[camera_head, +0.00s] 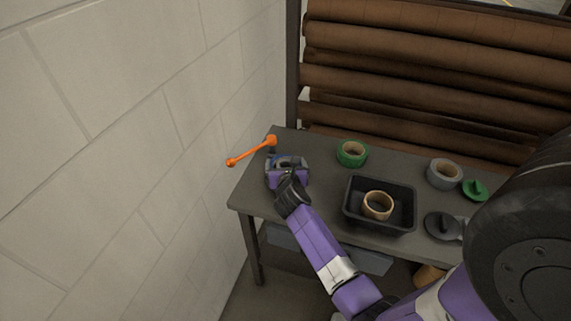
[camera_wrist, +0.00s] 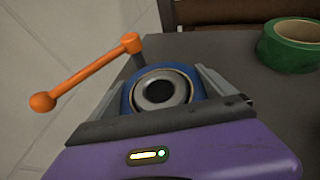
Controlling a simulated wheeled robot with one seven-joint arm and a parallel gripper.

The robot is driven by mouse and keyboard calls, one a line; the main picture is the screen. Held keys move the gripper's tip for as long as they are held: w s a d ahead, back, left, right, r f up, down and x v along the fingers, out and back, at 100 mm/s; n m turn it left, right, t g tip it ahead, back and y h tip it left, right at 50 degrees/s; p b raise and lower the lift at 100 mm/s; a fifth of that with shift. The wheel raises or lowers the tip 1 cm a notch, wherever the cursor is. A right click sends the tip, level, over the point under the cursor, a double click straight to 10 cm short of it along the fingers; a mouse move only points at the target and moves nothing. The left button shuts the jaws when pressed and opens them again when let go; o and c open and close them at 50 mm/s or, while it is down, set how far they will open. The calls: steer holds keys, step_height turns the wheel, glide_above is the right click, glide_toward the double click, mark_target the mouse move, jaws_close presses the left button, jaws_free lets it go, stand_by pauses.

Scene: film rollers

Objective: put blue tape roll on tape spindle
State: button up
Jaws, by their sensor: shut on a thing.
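The blue tape roll (camera_wrist: 126,90) is between the two fingers of my gripper (camera_wrist: 160,88) in the wrist view, and the gripper is shut on it. A round grey hub (camera_wrist: 181,91) with a dark centre shows inside the roll's ring. This looks like the tape spindle, with the roll around it; how far down the roll sits is hidden. In the head view my gripper (camera_head: 287,168) is over the table's far left end and covers most of the roll and spindle. An orange lever (camera_wrist: 88,72) on a dark post stands just behind the roll, to the left.
A green tape roll (camera_head: 351,154) lies on the table (camera_head: 320,180) to the right. A black tray (camera_head: 352,212) holds a tan roll (camera_head: 378,205). A grey roll (camera_head: 444,174), a green piece (camera_head: 475,190) and a dark disc (camera_head: 440,226) are farther right. A wall (camera_head: 130,160) is close on the left.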

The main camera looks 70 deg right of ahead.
steer(key=o, duration=1.3)
steer(key=shift+r, duration=0.15)
steer(key=s+a+r+m+t+y, duration=0.1)
steer(key=s+a+m+t+y, duration=0.2)
steer(key=a, duration=0.7)
steer(key=s+a+r+m+t+y, duration=0.1)
steer(key=s+a+m+y, duration=0.2)
steer(key=a, duration=0.8)
steer(key=s+a+r+m+t+y, duration=0.15)
steer(key=s+a, duration=0.35)
steer(key=a, duration=0.5)
steer(key=s+a+r+m+t+y, duration=0.1)
steer(key=s+a+r+m, duration=0.3)
steer(key=m, duration=0.1)
steer(key=s+a+r+m+t+y, duration=0.1)
steer(key=s+a+r+m+y, duration=0.1)
steer(key=s+a+r+m, duration=0.1)
steer(key=s+a+r+m+t+y, duration=0.1)
steer(key=s+a+r+m, duration=0.3)
steer(key=m, duration=0.4)
steer(key=shift+s+a+r+y, duration=0.2)
steer(key=shift+a+r, duration=0.15)
steer(key=shift+r, duration=0.15)
steer(key=shift+s+a+r+y, duration=0.15)
steer(key=shift+a+r, duration=0.15)
steer(key=shift+r, duration=0.2)
